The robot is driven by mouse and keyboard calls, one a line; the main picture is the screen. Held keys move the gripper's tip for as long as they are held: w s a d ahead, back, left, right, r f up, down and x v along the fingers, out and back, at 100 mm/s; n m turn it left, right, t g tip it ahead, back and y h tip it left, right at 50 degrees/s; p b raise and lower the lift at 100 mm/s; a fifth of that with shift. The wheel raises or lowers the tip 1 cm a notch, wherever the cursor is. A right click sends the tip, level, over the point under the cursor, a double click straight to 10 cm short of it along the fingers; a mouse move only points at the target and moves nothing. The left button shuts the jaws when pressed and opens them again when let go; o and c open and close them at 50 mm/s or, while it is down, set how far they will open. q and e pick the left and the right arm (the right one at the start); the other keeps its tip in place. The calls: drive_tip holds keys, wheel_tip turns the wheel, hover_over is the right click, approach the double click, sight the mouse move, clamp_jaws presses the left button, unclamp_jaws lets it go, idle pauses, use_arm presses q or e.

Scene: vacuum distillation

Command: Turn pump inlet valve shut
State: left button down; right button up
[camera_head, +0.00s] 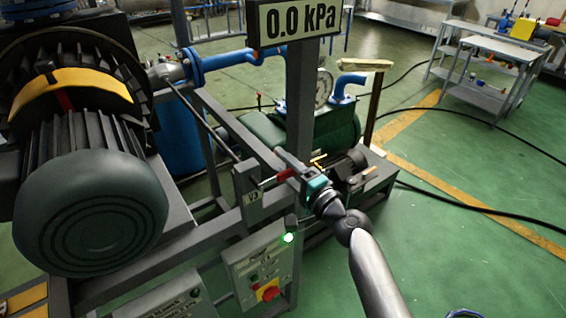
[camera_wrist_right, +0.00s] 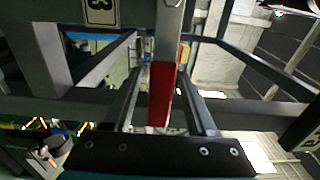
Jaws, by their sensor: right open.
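The pump inlet valve's red handle (camera_head: 277,178) sticks out beside the grey frame, by a plate marked V3 (camera_head: 252,199). My right gripper (camera_head: 292,170) reaches it from the right. In the right wrist view the red handle (camera_wrist_right: 161,96) lies between the two open fingers of my right gripper (camera_wrist_right: 163,80), with a visible gap on each side. The valve body is hidden in both views. My left gripper is not in view.
A display (camera_head: 297,20) reads 0.0 kPa above the frame. A control box (camera_head: 262,266) with a lit green lamp and a red knob hangs below. A green pump (camera_head: 335,135) stands behind. A large motor (camera_head: 85,205) fills the left. The floor at right is mostly clear, with black cables.

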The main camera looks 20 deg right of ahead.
drive_tip(key=shift+w+a, duration=0.1)
drive_tip(key=shift+w, duration=0.1)
clamp_jaws()
idle(0.4)
idle(1.0)
